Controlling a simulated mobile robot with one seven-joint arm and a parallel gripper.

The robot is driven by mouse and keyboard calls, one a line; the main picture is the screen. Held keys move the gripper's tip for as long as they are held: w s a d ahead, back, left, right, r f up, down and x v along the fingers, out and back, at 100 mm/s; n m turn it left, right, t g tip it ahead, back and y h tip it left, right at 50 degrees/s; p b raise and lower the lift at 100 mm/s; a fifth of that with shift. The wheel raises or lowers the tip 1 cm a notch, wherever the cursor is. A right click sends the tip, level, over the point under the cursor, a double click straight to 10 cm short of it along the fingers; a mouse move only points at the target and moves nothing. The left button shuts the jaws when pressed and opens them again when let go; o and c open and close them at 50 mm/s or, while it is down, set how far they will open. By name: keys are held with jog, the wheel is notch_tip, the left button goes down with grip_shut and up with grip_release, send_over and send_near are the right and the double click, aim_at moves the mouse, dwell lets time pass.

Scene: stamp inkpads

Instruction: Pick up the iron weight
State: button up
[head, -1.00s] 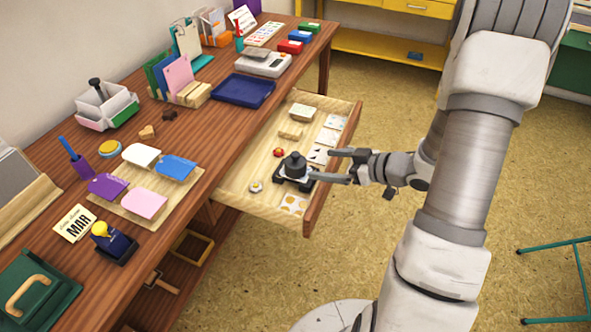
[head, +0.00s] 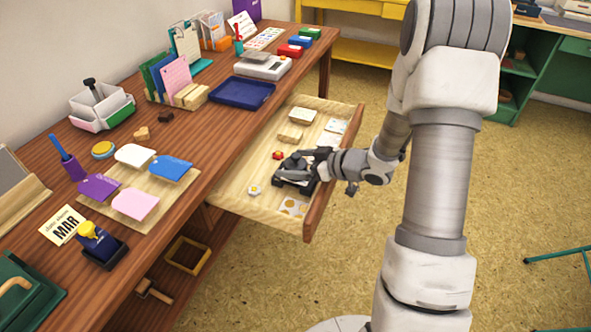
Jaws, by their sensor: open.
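The dark iron weight (head: 291,163) sits in the open drawer (head: 235,196), on a black square base (head: 284,180). My gripper (head: 303,164) reaches in over the drawer's front edge from the right. Its fingers are at the weight, one on the far side and one on the near side, and they cover part of it. The jaws are open. I cannot tell whether a finger touches the weight.
The drawer also holds a small red item (head: 278,155), a small yellow-and-white item (head: 254,190), wooden blocks (head: 290,132) and patterned cards (head: 293,207). The wooden desk (head: 205,120) above carries a navy tray (head: 241,92) and stationery. Open floor lies to the right.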

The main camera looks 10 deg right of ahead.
jog(key=shift+c, duration=0.3)
grip_shut()
jog(key=shift+r, duration=0.1)
jog(key=shift+r, duration=0.1)
